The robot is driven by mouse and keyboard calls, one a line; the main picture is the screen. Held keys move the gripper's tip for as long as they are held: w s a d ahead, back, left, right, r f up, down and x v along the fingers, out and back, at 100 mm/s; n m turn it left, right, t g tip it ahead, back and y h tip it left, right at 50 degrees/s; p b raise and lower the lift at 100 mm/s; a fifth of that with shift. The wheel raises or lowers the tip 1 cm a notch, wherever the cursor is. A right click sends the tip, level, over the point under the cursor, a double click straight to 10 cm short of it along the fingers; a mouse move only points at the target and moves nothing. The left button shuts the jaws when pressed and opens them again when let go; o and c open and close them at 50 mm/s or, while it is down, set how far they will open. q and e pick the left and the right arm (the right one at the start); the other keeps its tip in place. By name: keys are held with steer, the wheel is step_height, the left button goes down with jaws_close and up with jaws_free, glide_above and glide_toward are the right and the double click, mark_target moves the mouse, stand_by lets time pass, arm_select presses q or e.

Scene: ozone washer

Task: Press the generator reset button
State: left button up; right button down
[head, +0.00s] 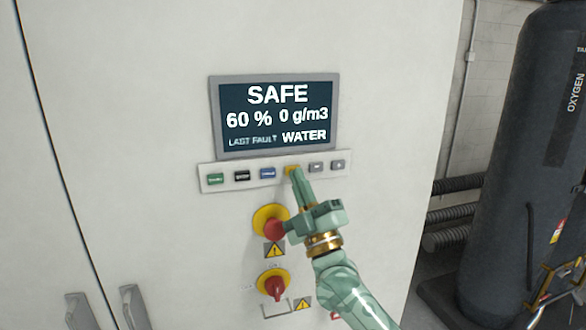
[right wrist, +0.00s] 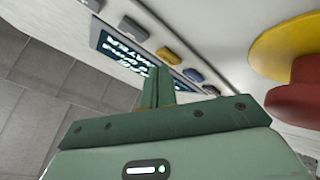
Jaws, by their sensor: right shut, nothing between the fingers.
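A strip of small buttons (head: 215,180) sits below the display on the white cabinet. It has green, black, blue (head: 267,173), yellow (head: 291,169) and grey buttons; their labels are too small to read surely. My right gripper (head: 294,172) is shut and empty, its fingertips at the yellow button and partly covering it. I cannot tell whether they touch it. In the right wrist view the closed fingers (right wrist: 158,72) point at the panel beside the button row. The display (head: 277,115) reads SAFE, 60 %, 0 g/m3, LAST FAULT WATER. My left gripper is not in view.
A red mushroom button on a yellow disc (head: 268,215) lies just below the strip, close to my right gripper. A red rotary switch (head: 272,286) sits lower. Cabinet handles (head: 133,307) are at lower left. A dark oxygen cylinder (head: 515,165) stands at right.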

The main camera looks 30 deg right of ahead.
steer(key=shift+s+a+r, duration=0.1)
steer(key=shift+s, duration=0.3)
steer(key=s+p, duration=0.1)
steer(key=s, duration=0.1)
steer(key=s+a+p, duration=0.1)
steer(key=s, duration=0.1)
steer(key=shift+s+a+p, duration=0.1)
steer(key=shift+s+p, duration=0.25)
steer(key=shift+s, duration=0.05)
stand_by(0.6)
